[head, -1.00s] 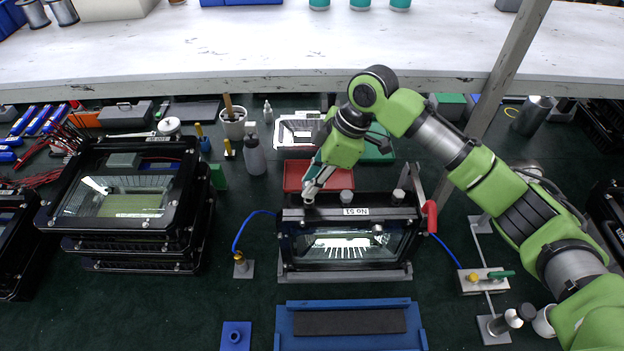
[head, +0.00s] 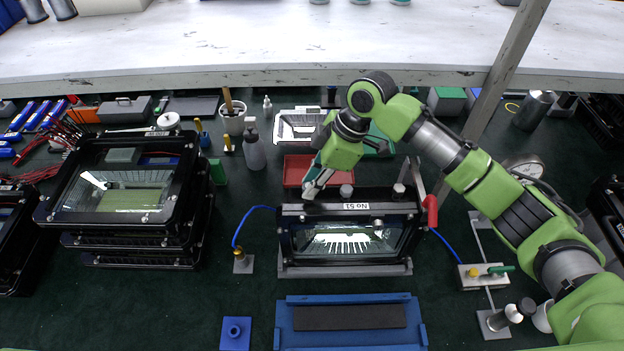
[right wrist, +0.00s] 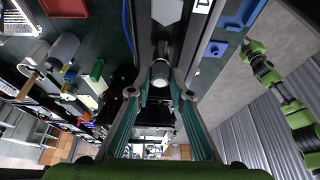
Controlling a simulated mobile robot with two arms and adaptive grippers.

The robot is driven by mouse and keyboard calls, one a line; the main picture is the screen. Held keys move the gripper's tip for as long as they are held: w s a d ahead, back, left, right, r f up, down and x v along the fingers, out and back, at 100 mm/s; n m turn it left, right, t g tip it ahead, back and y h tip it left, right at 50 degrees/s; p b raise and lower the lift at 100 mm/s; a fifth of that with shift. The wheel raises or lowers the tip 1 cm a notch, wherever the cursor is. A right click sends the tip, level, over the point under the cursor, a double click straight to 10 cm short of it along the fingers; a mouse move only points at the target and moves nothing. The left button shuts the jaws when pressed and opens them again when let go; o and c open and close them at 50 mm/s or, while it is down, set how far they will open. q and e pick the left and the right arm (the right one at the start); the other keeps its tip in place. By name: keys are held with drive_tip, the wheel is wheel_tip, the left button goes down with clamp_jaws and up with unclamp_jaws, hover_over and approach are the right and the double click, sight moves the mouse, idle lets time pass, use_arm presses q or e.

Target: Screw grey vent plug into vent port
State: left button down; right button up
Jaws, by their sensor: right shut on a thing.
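The black floodlight housing (head: 350,209), labelled No 51, stands upright in a grey holder with its window facing me. My right gripper (head: 311,191) is at the left end of the housing's top face. In the right wrist view, its fingers (right wrist: 160,82) are shut on the grey vent plug (right wrist: 159,73), a small round grey piece. The vent port is hidden under the plug and fingers, so I cannot tell how deep the plug sits.
A red tray (head: 298,170) lies behind, a blue cradle (head: 350,318) in front. Stacked housings (head: 130,200) stand left.

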drive_tip(key=shift+f, duration=0.2)
drive_tip(key=o, duration=1)
drive_tip(key=shift+d+r, duration=0.1)
drive_tip(key=shift+r, duration=0.2)
drive_tip(key=v, duration=1.1)
drive_tip(key=shift+r, duration=0.2)
drive_tip(key=shift+f, duration=0.1)
